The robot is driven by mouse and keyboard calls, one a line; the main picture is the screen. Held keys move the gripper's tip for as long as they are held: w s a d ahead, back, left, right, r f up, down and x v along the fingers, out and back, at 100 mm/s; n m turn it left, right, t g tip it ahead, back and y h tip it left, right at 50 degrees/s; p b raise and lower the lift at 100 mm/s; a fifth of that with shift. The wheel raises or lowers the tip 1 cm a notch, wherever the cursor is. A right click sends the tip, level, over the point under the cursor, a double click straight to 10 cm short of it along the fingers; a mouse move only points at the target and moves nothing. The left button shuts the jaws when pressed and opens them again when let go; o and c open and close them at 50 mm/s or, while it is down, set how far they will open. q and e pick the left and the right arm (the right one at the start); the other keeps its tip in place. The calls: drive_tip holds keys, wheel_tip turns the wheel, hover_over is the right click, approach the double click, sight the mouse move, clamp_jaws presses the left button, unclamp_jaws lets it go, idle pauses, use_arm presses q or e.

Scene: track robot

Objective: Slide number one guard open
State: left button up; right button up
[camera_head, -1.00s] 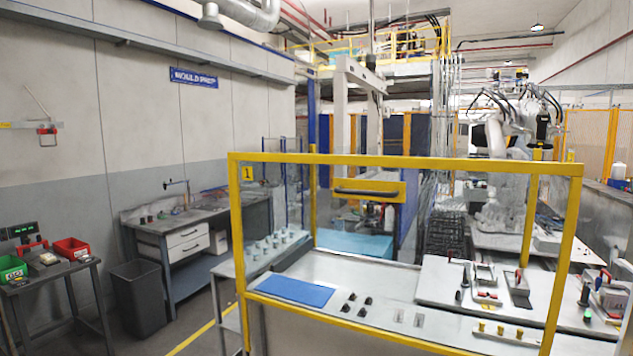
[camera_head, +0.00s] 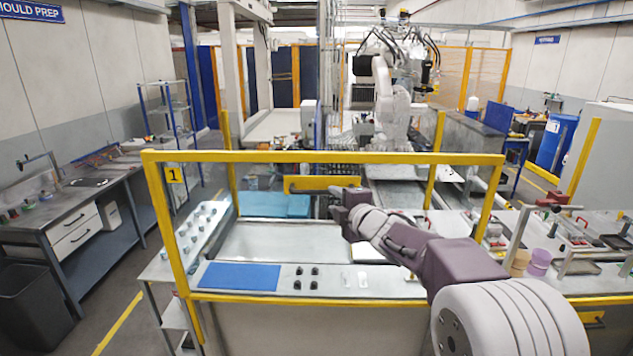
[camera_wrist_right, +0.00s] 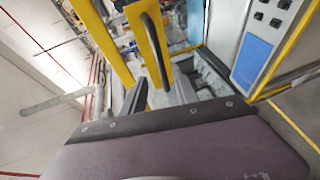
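Guard number one is a clear panel in a yellow frame (camera_head: 320,157) with a "1" label (camera_head: 174,175) at its upper left. It stands across the bench in front of me. A yellow plate (camera_head: 300,185) hangs below its top bar. The plate's dark bar handle (camera_wrist_right: 154,50) shows clearly in the right wrist view. My right gripper (camera_head: 341,203) is just below the plate's right part and hides some of it. In the wrist view its fingers (camera_wrist_right: 160,92) look apart, near the handle's lower end. Contact with the handle cannot be told. My left gripper is out of view.
Behind the guard a bench holds a blue mat (camera_head: 238,276) and several small black parts (camera_head: 305,278). A fixture bench (camera_head: 585,285) stands to the right.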

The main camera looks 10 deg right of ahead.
sight(323, 193)
drive_tip(key=p+x, duration=0.3)
drive_tip(key=x, duration=0.6)
drive_tip(key=shift+a, duration=0.2)
drive_tip(key=shift+w+d+f, duration=0.1)
drive_tip(key=shift+d, duration=0.2)
drive_tip(key=shift+a, duration=0.15)
drive_tip(key=shift+a, duration=0.1)
clamp_jaws()
idle(0.5)
